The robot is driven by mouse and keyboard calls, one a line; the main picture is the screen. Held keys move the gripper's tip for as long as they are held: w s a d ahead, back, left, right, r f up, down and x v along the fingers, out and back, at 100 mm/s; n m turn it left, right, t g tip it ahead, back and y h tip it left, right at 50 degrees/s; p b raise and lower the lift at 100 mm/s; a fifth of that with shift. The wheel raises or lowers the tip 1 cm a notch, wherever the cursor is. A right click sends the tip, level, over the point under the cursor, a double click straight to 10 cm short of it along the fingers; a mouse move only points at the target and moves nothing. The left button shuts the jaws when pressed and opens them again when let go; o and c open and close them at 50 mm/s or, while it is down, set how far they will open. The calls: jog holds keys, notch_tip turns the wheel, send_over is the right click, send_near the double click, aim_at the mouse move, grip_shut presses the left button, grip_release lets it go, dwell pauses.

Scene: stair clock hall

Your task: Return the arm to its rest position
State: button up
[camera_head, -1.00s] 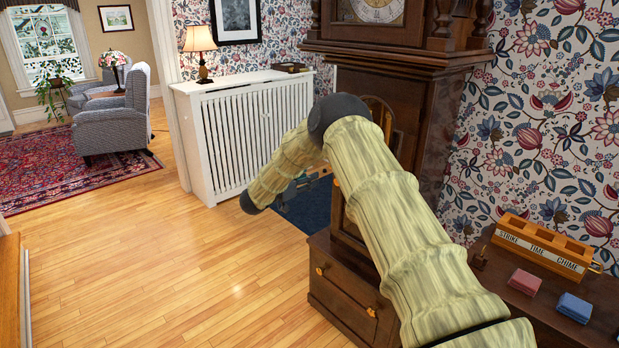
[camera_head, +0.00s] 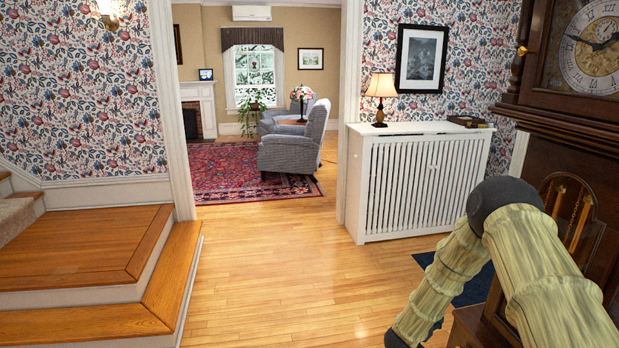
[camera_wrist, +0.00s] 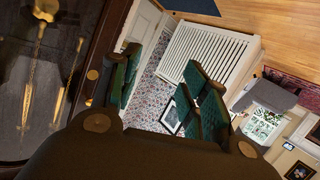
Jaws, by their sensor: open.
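My gripper (camera_wrist: 163,64) shows in the wrist view with its two green-padded fingers apart and nothing between them. The view there is tilted, with the clock's case and brass pendulum parts (camera_wrist: 40,70) close on the left. In the head view my arm is bent at the lower right, in front of the tall clock (camera_head: 545,135), its sleeved links forming a peak. My gripper itself cannot be made out in the head view.
A white radiator cover (camera_head: 415,190) with a lamp (camera_head: 381,88) stands left of the clock. Wooden steps (camera_head: 90,255) rise at the left. The wood floor (camera_head: 290,275) between is clear, leading to a rug (camera_head: 225,175) and armchair (camera_head: 290,152).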

jog(key=s+a+f+n+g+y+p, duration=0.1)
jog(key=s+a+f+n+y, duration=0.1)
jog(key=s+a+f, duration=0.45)
jog(key=s+a+f+n+g+y, duration=0.1)
jog(key=s+f+y, duration=0.2)
jog(key=s, duration=0.7)
jog(key=s+a+f+n+g+y+p, duration=0.15)
jog(key=s+a+f, duration=0.25)
jog(key=s, duration=0.4)
jog(key=s+a+r+n+g+y, duration=0.1)
jog(key=s+a+g+y, duration=0.1)
jog(key=s, duration=1.3)
jog(key=s+a+g+y+p, duration=0.1)
jog(key=s+g, duration=0.4)
jog(key=s, duration=1)
jog(key=shift+s+a+r+n+y, duration=0.35)
jog(key=shift+s+a+y, duration=0.1)
jog(key=shift+a, duration=0.35)
